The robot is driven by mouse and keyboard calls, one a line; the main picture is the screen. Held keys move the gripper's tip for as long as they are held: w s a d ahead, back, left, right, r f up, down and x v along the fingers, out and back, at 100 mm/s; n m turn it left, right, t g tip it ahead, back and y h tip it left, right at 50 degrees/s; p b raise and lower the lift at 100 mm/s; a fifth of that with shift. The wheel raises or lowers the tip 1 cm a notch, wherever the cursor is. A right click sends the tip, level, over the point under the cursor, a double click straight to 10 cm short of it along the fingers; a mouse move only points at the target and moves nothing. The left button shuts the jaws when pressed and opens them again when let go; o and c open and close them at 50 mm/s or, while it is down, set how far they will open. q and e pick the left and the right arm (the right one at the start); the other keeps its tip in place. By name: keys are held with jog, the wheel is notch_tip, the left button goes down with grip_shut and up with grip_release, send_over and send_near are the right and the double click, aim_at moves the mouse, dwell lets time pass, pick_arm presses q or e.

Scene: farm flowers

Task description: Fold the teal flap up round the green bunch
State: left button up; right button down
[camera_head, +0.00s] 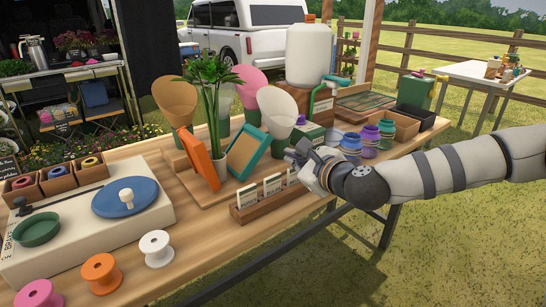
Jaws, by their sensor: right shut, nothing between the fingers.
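The green bunch (209,80) stands upright, its stems running down to a white holder (221,166) on a wooden base. The teal flap (261,151), a teal-edged panel with a tan face, leans outward to the right of the bunch. An orange flap (200,152) stands tilted on the bunch's left. My right gripper (297,156) is shut and empty, just right of the teal flap, above the card rack; I cannot tell whether it touches the flap. My left gripper is out of view.
A wooden rack with white cards (268,203) stands in front. Paper cones (277,108) stand behind the flaps. Spools (156,248) and a blue disc (124,197) are at the left.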

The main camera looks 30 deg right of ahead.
jog(key=b+x, duration=0.1)
jog(key=x, duration=0.6)
jog(key=shift+w+d+f+b, duration=0.1)
jog(key=shift+w+f+b, duration=0.15)
jog(key=shift+w+b, duration=0.05)
jog(key=shift+w, duration=0.35)
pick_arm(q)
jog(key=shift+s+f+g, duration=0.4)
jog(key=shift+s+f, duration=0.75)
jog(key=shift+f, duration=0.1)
pick_arm(e)
jog(key=shift+r, duration=0.1)
